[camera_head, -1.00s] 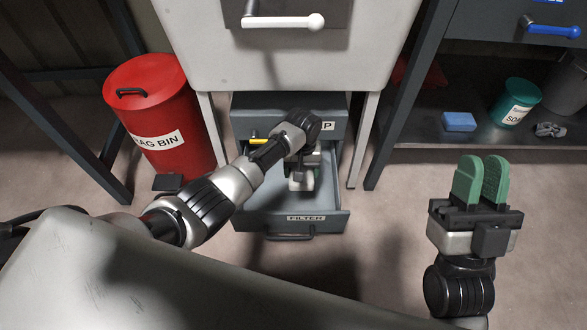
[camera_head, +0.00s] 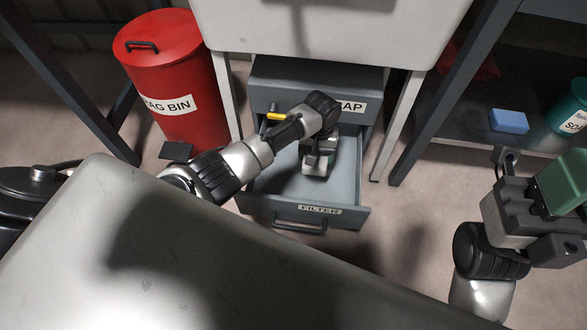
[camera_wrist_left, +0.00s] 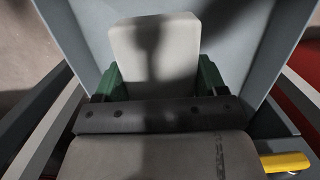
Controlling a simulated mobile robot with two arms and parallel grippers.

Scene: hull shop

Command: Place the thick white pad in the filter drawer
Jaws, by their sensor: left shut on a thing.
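The filter drawer (camera_head: 349,180) is pulled open below the scrap drawer, its label facing front. My left gripper (camera_head: 318,165) reaches down into it, and the drawer walls surround the fingers. In the left wrist view the thick white pad (camera_wrist_left: 155,45) is held between the green fingers of my left gripper (camera_wrist_left: 158,85). I cannot tell whether the pad touches the drawer floor. In the head view my arm and gripper mostly hide it. My right gripper (camera_head: 568,190) is at the right edge, partly cut off and empty, with its green fingers apart.
The scrap drawer (camera_head: 350,107) above is closed, with a yellow bar (camera_head: 277,116) at its front. A red bin (camera_head: 172,75) stands left. A pale tabletop (camera_head: 190,260) fills the lower left. A blue block (camera_head: 509,121) and a teal tub (camera_head: 570,115) sit on the right shelf.

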